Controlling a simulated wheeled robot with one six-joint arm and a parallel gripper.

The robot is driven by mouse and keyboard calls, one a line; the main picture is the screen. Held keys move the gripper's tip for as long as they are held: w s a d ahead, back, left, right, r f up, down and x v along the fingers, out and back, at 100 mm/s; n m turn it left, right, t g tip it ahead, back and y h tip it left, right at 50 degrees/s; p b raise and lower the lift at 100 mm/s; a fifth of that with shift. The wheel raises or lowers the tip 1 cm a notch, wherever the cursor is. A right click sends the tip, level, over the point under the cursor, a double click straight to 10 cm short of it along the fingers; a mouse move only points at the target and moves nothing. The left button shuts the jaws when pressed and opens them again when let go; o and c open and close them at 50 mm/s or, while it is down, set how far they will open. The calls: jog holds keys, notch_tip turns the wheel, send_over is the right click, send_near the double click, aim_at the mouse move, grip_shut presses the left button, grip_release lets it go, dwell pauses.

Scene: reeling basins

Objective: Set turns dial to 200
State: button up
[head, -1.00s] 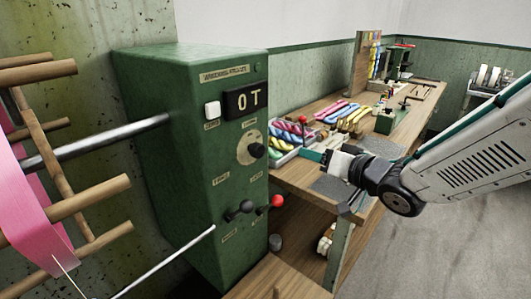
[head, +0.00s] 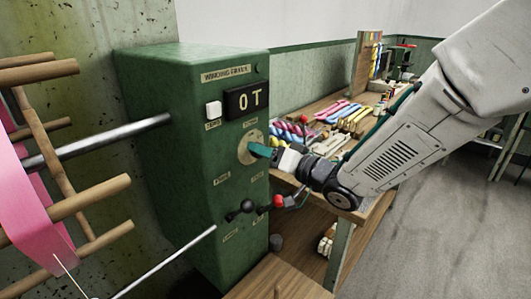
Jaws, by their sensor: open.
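The turns dial (head: 245,147) is a pale round plate on the front of the green winding machine (head: 191,165). Its dark knob is hidden behind my gripper (head: 260,151). My gripper reaches in from the right with its teal fingers at the dial. It is open; I cannot tell whether the fingers are around the knob or touching it. The display (head: 248,101) above the dial reads "0T". The dial's scale marks are too small to read.
A white button (head: 213,109) sits left of the display. Below the dial are a black-knobbed lever (head: 243,207) and a red-knobbed lever (head: 279,202), close under my wrist. A wooden bench with coloured skeins (head: 347,114) stands behind. A wooden reel with pink thread (head: 36,215) is at left.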

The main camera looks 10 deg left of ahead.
jog(key=c, duration=1)
jog(key=shift+n, duration=0.3)
jog(key=n, duration=2.2)
jog(key=shift+s+t+h, duration=0.15)
jog(key=shift+t+h, duration=0.15)
jog(key=shift+h, duration=0.1)
jog(key=shift+n, duration=0.5)
